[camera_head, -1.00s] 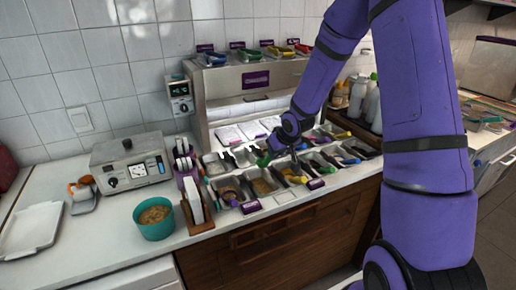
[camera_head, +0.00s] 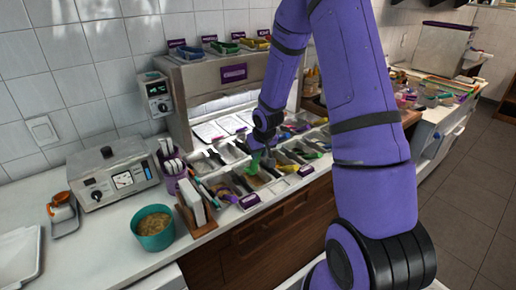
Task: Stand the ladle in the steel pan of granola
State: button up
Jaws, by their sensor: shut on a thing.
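My gripper (camera_head: 264,149) is over the front row of steel topping pans, pointing down. It is small in the picture and its fingers are partly hidden. It is shut on a green-handled utensil (camera_head: 254,165), which I take to be the ladle; its lower end is at or just above a pan and I cannot tell whether it touches. A steel pan with brown, crumbly contents (camera_head: 255,182) lies just below it and may be the granola. The labels are too small to read.
More pans with coloured-handled utensils (camera_head: 310,154) extend to the right. A teal bowl (camera_head: 154,238), a wooden holder with white cards (camera_head: 197,209) and a purple cup (camera_head: 174,180) stand to the left. The steel dispenser housing (camera_head: 190,95) rises behind the pans.

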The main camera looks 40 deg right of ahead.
notch_tip(320, 180, down, 2)
jog(key=shift+f, duration=0.1)
jog(key=shift+s+a+f+t, duration=0.15)
jog(key=shift+s+f+t, duration=0.85)
jog(key=shift+s+f, duration=0.3)
jog(key=shift+f, duration=0.45)
dwell(0.8)
dwell(0.6)
jog(key=o, duration=1.4)
jog(key=shift+o, duration=0.2)
notch_tip(320, 180, up, 8)
dwell(1.0)
